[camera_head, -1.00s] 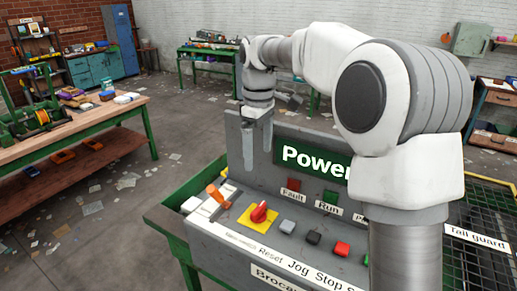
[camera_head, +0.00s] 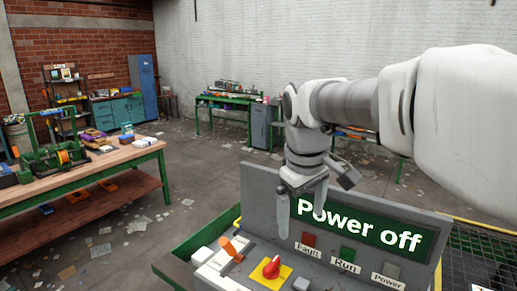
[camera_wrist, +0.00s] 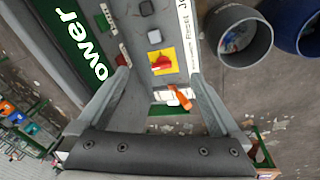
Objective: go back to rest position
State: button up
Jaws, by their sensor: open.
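My gripper (camera_head: 301,212) is open and empty. It hangs with its fingers down in front of the upright grey panel of the control console (camera_head: 262,196), overlapping the left end of its green "Power off" sign (camera_head: 365,226). In the wrist view the two fingers of my gripper (camera_wrist: 158,76) are spread apart with nothing between the tips. Beyond them the console's red rotary switch on a yellow plate (camera_wrist: 162,64) and an orange lever (camera_wrist: 180,97) show. No contact with the console is visible.
A wooden workbench (camera_head: 95,163) with tools stands at the left. A green bench (camera_head: 230,100) stands at the back wall. A grey bin (camera_wrist: 238,38) and a blue bin (camera_wrist: 297,25) show in the wrist view. Open floor with scraps lies between the benches.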

jog(key=s+d+f+m+t, duration=0.1)
jog(key=s+d+f+m, duration=0.1)
jog(key=s, duration=0.6)
jog(key=s+d+f+m+t, duration=0.2)
jog(key=s+m, duration=0.3)
jog(key=s, duration=0.4)
jog(key=shift+d+f+y, duration=0.3)
jog(key=shift+d+f, duration=0.3)
jog(key=shift+d, duration=0.2)
